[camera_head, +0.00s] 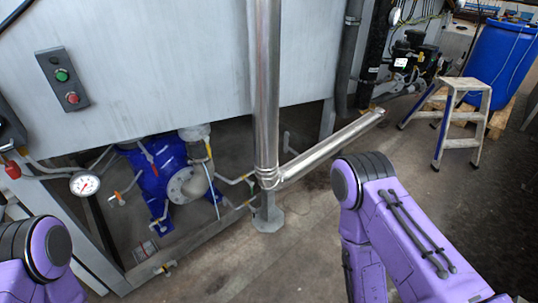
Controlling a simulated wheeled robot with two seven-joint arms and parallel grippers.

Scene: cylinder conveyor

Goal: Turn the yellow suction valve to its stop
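A blue pump (165,172) with a pale round flange (187,186) sits under the grey machine housing. Small pipes and valve fittings surround it, including a red-orange handle (117,197) on its left. Only purple links of my arms show, at the lower left and lower right. Neither gripper is in view.
A vertical steel pipe (267,90) stands right of the pump, with a slanting pipe (330,148) joining it. A pressure gauge (85,184) and a button box (62,79) are at the left. A step stool (462,115) and blue barrel (502,62) stand back right. Some floor (250,268) is clear.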

